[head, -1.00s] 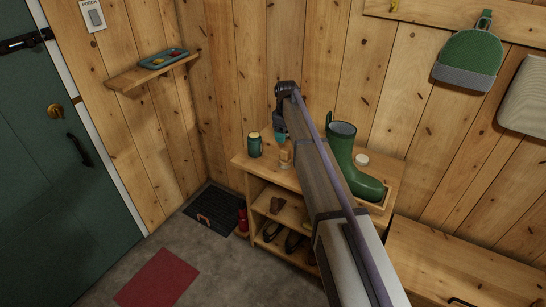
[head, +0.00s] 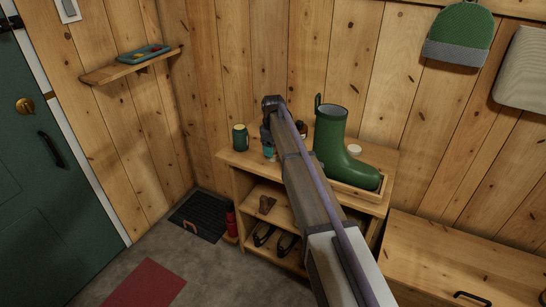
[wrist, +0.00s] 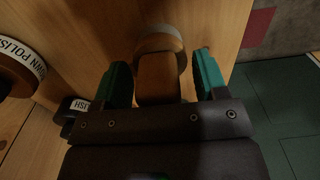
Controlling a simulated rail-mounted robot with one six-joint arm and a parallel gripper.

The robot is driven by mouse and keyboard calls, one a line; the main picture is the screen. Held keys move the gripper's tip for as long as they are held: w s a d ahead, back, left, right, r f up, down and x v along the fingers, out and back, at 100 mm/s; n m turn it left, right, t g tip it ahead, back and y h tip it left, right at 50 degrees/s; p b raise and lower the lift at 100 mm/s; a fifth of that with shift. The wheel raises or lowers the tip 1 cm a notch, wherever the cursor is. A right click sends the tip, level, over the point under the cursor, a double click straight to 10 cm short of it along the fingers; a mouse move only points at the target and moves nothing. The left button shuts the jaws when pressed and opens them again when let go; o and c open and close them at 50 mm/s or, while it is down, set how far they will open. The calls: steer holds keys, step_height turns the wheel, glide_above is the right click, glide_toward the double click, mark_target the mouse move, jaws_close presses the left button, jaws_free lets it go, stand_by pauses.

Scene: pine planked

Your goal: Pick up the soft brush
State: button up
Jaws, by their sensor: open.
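The soft brush looks to be the brown wooden piece with a rounded, grey-edged end (wrist: 158,72) in the wrist view, at the top of the shoe bench. My gripper (wrist: 162,80) is open, with one teal finger on each side of the brush's wooden part. A narrow gap seems to show at each finger; I cannot tell if either touches. In the head view my gripper (head: 268,148) is over the left part of the wooden shoe bench (head: 235,160), and my arm hides the brush there.
A round polish tin (wrist: 18,72) shows close in the wrist view. Shoes (head: 275,240) sit below.

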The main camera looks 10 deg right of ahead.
steer(key=shift+r, duration=0.1)
steer(key=c, duration=1)
step_height(320, 180, up, 10)
steer(key=p, duration=1)
steer(key=shift+r, duration=0.15)
steer(key=shift+c, duration=0.2)
steer(key=o, duration=0.4)
steer(key=shift+c, duration=1.4)
